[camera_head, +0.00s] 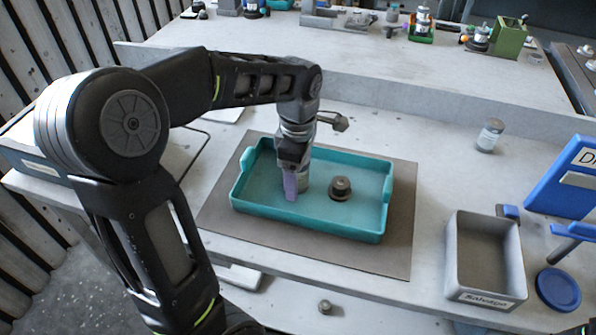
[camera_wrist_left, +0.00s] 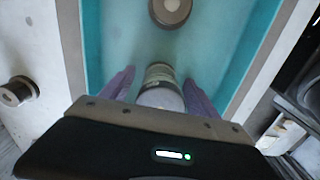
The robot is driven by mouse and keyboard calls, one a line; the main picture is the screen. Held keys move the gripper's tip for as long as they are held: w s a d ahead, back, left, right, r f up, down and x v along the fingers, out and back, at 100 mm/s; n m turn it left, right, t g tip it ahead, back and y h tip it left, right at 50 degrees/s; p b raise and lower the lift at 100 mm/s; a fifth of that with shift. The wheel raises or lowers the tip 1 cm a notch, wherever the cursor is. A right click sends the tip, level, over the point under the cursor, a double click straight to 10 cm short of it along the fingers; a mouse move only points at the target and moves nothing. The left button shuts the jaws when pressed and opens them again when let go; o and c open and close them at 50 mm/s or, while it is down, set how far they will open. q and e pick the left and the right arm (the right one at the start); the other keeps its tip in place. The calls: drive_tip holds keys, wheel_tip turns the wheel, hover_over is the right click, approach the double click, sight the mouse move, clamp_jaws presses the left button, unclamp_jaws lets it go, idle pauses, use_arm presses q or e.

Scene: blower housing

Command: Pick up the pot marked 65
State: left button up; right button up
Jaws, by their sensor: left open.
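A small pale cylindrical pot (camera_head: 304,183) stands in the teal tray (camera_head: 312,223), partly hidden by my left gripper (camera_head: 293,190). Another lidded pot (camera_head: 490,135) stands outside the tray at the right.
The tray lies on a brown mat (camera_head: 400,262). A grey labelled bin (camera_head: 485,258), a blue disc (camera_head: 558,289) and a blue sign stand (camera_head: 563,180) are at the right. Several parts line the back. A small round part (camera_head: 325,307) is at the front.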

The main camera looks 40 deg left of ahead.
use_arm(q)
clamp_jaws()
idle(0.8)
